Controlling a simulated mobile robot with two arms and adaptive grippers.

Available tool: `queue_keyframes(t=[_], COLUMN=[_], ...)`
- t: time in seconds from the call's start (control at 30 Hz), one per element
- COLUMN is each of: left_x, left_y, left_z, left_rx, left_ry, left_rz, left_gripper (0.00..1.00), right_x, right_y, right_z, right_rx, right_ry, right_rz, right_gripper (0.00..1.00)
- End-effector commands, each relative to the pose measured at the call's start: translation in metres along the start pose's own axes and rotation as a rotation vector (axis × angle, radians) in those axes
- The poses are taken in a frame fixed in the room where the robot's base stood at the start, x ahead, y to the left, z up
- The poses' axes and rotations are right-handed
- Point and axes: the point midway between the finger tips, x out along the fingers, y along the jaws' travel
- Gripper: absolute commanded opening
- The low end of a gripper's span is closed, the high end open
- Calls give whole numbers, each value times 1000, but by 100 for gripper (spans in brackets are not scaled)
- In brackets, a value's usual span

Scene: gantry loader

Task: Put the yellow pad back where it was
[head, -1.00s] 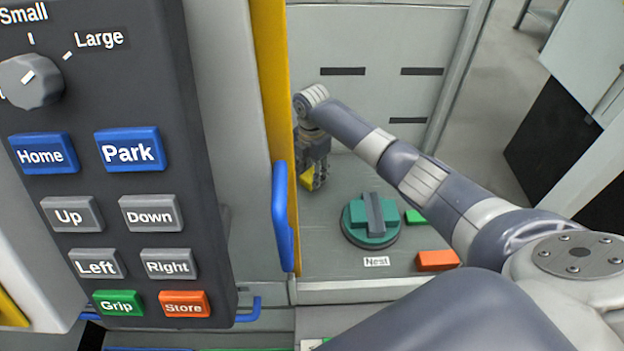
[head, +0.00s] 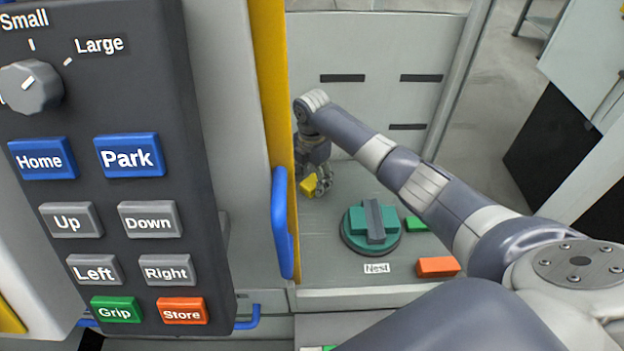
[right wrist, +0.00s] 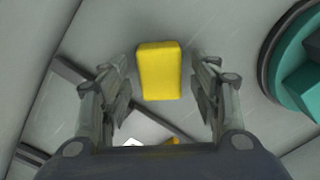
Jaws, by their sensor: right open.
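The yellow pad (head: 309,185) is a small block inside the machine's bay, by the yellow door edge. In the right wrist view the pad (right wrist: 159,70) lies beyond and between my fingertips, with a gap on each side. My right gripper (head: 318,186) is beside the pad near the bay floor and points down. Whether the pad rests flat on the floor is hard to tell. My left gripper is not in view.
A teal part with a grey bar (head: 373,222) sits on a round base behind the Nest label (head: 376,268). A green block (head: 415,223) and an orange block (head: 437,266) lie to its right. The yellow door edge (head: 277,110), blue handle (head: 283,222) and button panel (head: 105,200) stand left.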

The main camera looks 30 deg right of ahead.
Motion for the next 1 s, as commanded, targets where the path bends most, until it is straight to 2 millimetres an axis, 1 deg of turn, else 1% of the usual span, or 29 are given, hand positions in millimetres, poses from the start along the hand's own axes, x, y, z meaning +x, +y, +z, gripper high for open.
queue_keyframes(t=[0.17, 0.3, 0.4, 0.5, 0.6, 0.7, 1.0], left_x=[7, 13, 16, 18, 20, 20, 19], left_y=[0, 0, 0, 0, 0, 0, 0], left_z=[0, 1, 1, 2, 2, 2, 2], left_rx=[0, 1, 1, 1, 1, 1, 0], left_ry=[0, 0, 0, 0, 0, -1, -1], left_rz=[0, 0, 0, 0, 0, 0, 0], left_gripper=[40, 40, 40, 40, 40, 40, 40], right_x=[-33, -64, -84, -99, -109, -114, -115], right_y=[2, 2, 1, 1, 1, 0, 0], right_z=[1, 1, 1, 0, 0, 0, 0], right_rx=[-2, -1, -1, -1, 0, 0, 0], right_ry=[-2, -2, -2, 0, 0, 0, 1], right_rz=[7, 7, 5, 5, 3, 1, 1], right_gripper=[57, 57, 57, 57, 57, 57, 57])
